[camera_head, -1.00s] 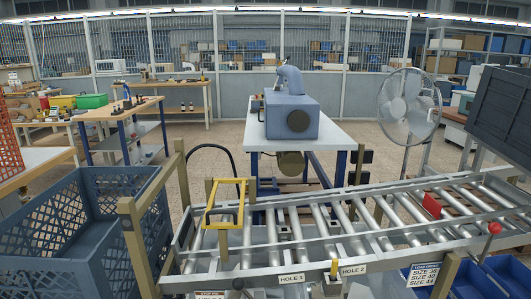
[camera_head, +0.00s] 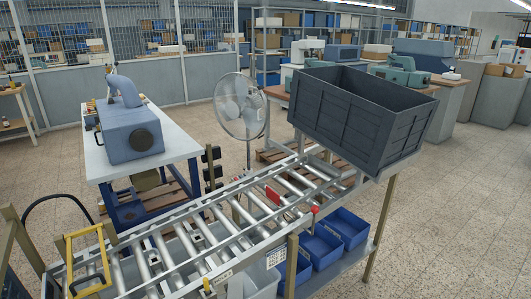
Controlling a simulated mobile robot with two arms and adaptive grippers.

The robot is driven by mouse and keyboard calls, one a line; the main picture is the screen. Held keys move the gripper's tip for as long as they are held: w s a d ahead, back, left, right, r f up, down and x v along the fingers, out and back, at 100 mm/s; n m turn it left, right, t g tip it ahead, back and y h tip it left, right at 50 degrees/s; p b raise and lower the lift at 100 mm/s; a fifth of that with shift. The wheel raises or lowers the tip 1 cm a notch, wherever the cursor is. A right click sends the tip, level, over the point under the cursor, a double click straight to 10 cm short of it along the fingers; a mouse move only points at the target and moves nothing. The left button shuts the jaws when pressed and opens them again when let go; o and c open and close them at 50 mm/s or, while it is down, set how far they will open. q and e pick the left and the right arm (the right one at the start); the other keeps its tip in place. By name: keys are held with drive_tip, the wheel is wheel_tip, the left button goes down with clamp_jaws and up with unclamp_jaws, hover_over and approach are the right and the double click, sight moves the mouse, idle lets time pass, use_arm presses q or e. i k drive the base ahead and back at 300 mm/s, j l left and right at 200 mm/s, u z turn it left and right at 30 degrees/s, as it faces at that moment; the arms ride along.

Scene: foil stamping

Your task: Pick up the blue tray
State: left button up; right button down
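Several blue open trays stand in a row on a low shelf under the right end of the roller conveyor. The farthest blue tray (camera_head: 345,229) is at the right, the middle blue tray (camera_head: 318,245) is beside it, and the nearest blue tray (camera_head: 293,270) is partly hidden by a conveyor post. I cannot tell which of these is the task's tray. A large dark blue-grey crate (camera_head: 352,124) sits tilted above the conveyor's right end. Neither of my grippers shows in the view.
The roller conveyor (camera_head: 200,253) crosses the foreground, with a yellow frame (camera_head: 89,262) at its left. A blue-grey machine (camera_head: 131,132) stands on a white table behind it, beside a fan (camera_head: 240,106). The floor (camera_head: 450,215) at the right is clear.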

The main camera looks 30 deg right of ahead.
sight(347, 227)
drive_tip(key=z, duration=1.7)
